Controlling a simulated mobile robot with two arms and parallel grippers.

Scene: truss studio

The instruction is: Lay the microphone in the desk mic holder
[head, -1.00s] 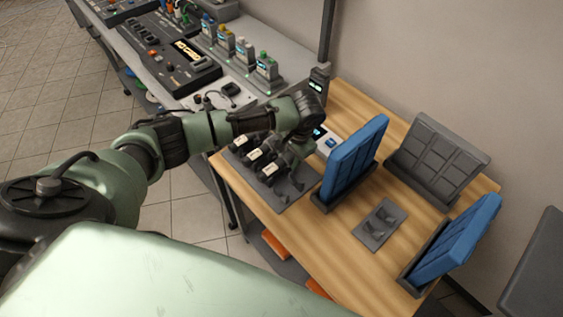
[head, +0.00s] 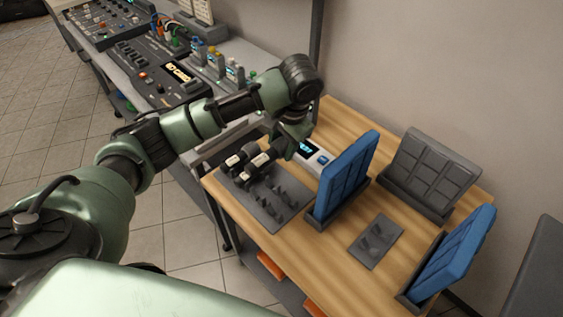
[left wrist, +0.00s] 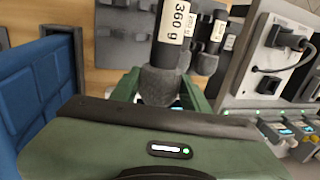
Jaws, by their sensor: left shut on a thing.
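My left gripper (head: 286,150) is shut on a microphone (head: 254,160), a dark one with a white label, held by its head end above the grey rack. In the left wrist view the held microphone (left wrist: 171,38) has a label reading "360 g", and its grey head sits between the green fingers (left wrist: 158,90). Another microphone (head: 232,162) lies on the grey rack (head: 274,218) behind it. A small grey plate with two dark cradles (head: 367,252), which looks like the desk mic holder, lies empty on the wooden table between the blue panels. My right gripper is not in view.
A blue panel (head: 343,175) stands between the rack and the small plate. Another blue panel (head: 455,250) and a grey panel (head: 430,172) stand further right. A white device with a display (head: 318,157) is behind the gripper. Bare wood (head: 318,255) lies in front.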

